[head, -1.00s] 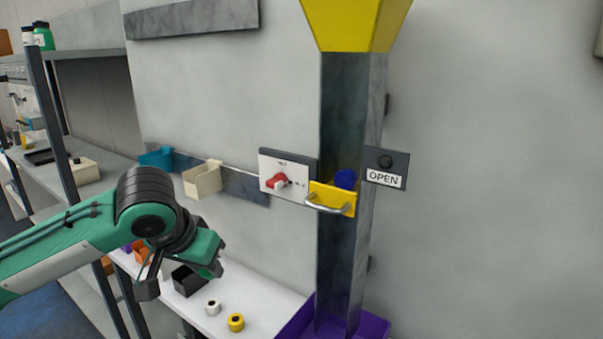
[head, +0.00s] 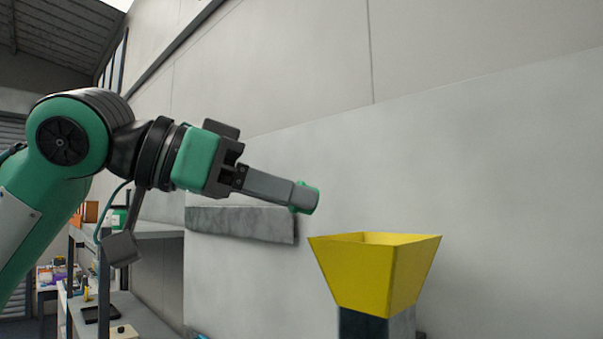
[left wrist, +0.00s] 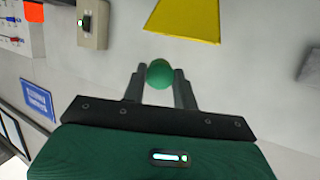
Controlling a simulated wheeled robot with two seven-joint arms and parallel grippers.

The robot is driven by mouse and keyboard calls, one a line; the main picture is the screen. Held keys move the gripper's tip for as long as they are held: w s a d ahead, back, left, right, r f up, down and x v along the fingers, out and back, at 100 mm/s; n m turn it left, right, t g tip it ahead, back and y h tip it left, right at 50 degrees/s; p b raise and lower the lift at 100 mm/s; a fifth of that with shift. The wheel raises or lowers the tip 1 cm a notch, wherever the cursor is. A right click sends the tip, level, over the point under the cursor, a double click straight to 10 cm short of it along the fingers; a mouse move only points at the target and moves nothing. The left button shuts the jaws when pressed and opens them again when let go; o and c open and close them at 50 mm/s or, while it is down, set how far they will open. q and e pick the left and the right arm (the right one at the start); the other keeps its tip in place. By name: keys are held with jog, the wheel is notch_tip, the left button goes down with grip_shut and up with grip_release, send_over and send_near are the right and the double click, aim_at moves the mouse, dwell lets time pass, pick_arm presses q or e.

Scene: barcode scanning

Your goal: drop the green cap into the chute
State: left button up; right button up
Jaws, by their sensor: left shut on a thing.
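My left gripper (head: 304,196) is shut on the green cap (head: 311,187), which shows only as a green edge around the fingertips in the head view. In the left wrist view the green cap (left wrist: 159,74) sits between the two fingers. The chute's yellow funnel (head: 375,280) stands to the right of and lower than the gripper in the head view, with its open mouth facing up. The funnel also shows at the top of the left wrist view (left wrist: 186,18). The cap is apart from the funnel. My right gripper is out of view.
A grey metal strip (head: 240,223) is on the pale wall behind the gripper. Shelves (head: 150,229) with small items stand at the lower left. A small box with a green light (left wrist: 93,23) and a blue sign (left wrist: 38,99) show in the left wrist view. The space above the funnel is clear.

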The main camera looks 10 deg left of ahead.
pick_arm(q)
jog(key=w+d, duration=0.7)
jog(key=w, duration=0.2)
jog(key=shift+w+d+f, duration=0.2)
jog(key=shift+w+d, duration=0.05)
jog(key=shift+w, duration=0.05)
dwell(0.3)
jog(key=o, duration=1)
jog(key=b+v, duration=0.4)
jog(key=v, duration=0.9)
jog(key=shift+a+b, duration=0.35)
jog(key=shift+a, duration=0.1)
